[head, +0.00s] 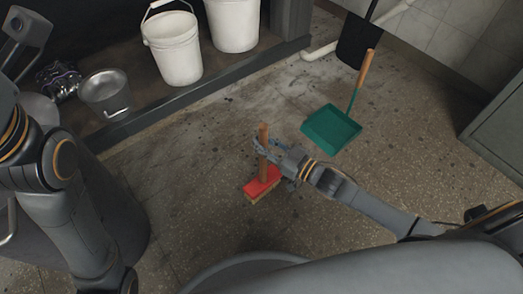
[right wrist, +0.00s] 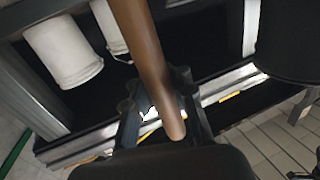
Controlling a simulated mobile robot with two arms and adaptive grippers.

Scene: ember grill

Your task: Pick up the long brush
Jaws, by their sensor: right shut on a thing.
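The long brush has a red head (head: 261,184) with pale bristles and a brown wooden handle (head: 264,134). It stands roughly upright, head down, in the middle of the head view. Whether the bristles touch the floor is unclear. My right gripper (head: 266,149) is shut on the handle, above the red head. In the right wrist view the handle (right wrist: 144,45) runs down from the top edge and ends between the fingers (right wrist: 165,112). My left arm shows at the left of the head view, but its gripper is not visible.
A green dustpan (head: 331,129) with a wooden handle lies on the floor right of the brush. White buckets (head: 174,50) and a metal pot (head: 105,93) stand on a dark low shelf (head: 203,87). A grey cabinet (head: 497,130) is at right. Floor left of the brush is clear.

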